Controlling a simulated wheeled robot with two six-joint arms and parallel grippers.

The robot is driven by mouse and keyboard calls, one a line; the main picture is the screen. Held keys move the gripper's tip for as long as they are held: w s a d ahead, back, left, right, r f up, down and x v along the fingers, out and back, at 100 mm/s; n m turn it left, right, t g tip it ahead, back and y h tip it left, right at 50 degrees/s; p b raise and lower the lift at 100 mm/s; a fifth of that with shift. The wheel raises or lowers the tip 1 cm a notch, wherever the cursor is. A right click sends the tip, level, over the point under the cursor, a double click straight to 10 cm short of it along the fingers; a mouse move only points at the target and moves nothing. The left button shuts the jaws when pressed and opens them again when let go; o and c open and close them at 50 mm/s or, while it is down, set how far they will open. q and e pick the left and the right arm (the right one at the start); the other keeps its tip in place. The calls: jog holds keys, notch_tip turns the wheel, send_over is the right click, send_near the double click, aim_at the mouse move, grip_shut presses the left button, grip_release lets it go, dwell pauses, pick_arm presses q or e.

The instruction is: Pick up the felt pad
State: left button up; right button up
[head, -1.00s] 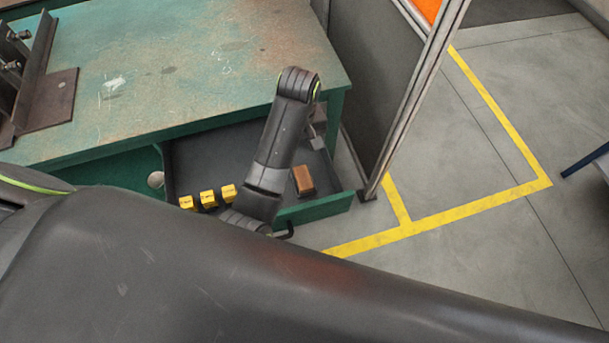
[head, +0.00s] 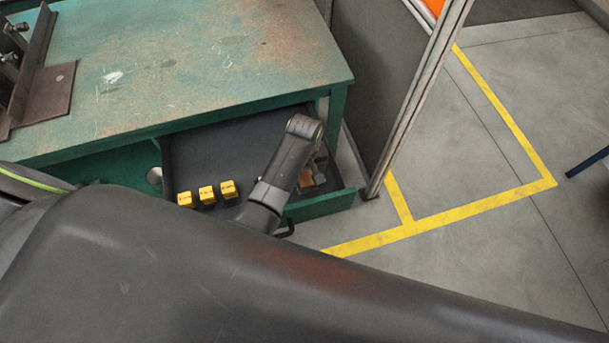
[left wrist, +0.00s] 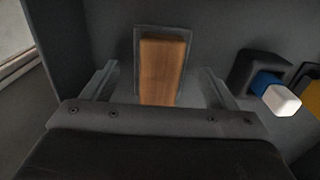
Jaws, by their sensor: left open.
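A brown wood-topped block with a grey border or base under it, which I take to be the felt pad (left wrist: 162,68), lies in the open drawer. In the head view the felt pad (head: 306,181) is mostly hidden behind my left arm. My left gripper (left wrist: 158,84) is open, with one finger on each side of the near part of the pad and gaps on both sides. In the head view my left gripper (head: 318,168) is over the right part of the drawer, partly hidden by its wrist. My right gripper is not in view.
The green drawer (head: 325,206) is open under a worn green workbench (head: 220,70). Several small yellow blocks (head: 207,195) stand left of my arm. In the wrist view a dark object with a blue and white part (left wrist: 272,92) lies right of the gripper. A grey partition (head: 375,90) stands right of the bench.

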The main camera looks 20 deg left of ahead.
aim_at(304, 173)
pick_arm(q)
jog(key=shift+f, duration=0.5)
jog(key=c, duration=1.2)
jog(key=shift+o, duration=0.2)
jog(key=shift+r, duration=0.25)
jog(key=shift+r+p, duration=0.65)
jog(key=shift+p, duration=0.3)
notch_tip(304, 173, up, 16)
jog(key=p, duration=1.8)
jog(key=shift+r, duration=0.15)
